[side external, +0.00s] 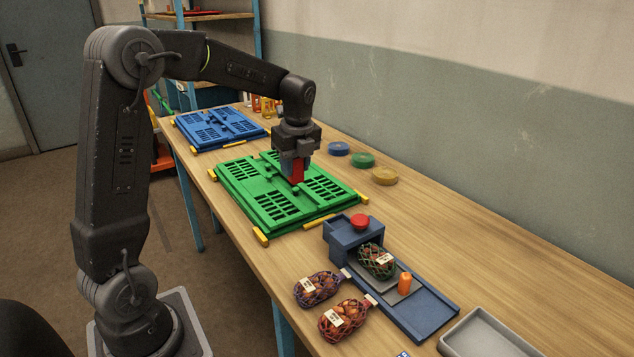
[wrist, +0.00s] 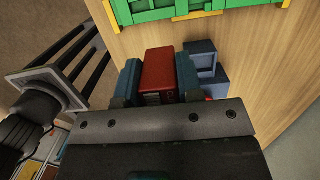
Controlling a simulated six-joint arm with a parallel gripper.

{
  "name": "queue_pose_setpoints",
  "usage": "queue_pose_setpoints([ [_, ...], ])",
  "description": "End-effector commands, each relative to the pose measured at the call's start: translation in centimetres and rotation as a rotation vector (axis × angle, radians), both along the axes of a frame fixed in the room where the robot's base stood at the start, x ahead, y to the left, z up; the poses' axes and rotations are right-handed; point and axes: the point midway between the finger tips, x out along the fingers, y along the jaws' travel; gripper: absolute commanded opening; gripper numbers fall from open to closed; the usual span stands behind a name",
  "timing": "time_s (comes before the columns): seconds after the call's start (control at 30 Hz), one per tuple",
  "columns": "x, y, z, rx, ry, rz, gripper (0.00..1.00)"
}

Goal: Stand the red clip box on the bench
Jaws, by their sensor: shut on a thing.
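My gripper (side external: 293,170) is shut on the red clip box (side external: 297,173), which in the side view shows in front of the green folded crate (side external: 262,203). In the wrist view the red box (wrist: 158,70) sits between the two teal fingers of my gripper (wrist: 158,78). The wooden bench (side external: 420,240) runs under it all; bare wood (wrist: 250,60) also shows beside the box in the wrist view. I cannot tell whether the box's lower end touches anything.
A blue folded crate (side external: 220,128) lies farther back. Coloured discs (side external: 362,160) lie by the wall. A blue stand with a red button (side external: 358,222), netted sacks (side external: 340,318) and a grey tray (side external: 495,335) occupy the front.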

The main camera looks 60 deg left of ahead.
Motion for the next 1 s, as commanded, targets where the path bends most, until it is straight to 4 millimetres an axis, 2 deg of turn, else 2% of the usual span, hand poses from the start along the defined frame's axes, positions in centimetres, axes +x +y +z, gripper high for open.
queue_pose_setpoints([
  [0.17,-0.6,0.6,0.5,0.0,0.0,-0.006,0.11],
  [0.27,-0.5,-0.7,0.4,-0.002,0.002,-0.058,0.11],
  [0.37,-0.2,-3.7,0.0,-0.004,0.003,-0.182,0.11],
  [0.47,-0.3,-8.1,-0.6,-0.006,0.004,-0.369,0.11],
  [0.6,-1.4,-14.7,-1.6,-0.008,0.003,-0.661,0.11],
  [0.7,-2.7,-18.7,-2.3,-0.007,0.002,-0.852,0.11],
  [0.83,-4.4,-22.3,-3.0,-0.003,0.003,-1.042,0.11],
  [1.0,-5.8,-24.7,-3.6,-0.001,0.002,-1.167,0.11],
])
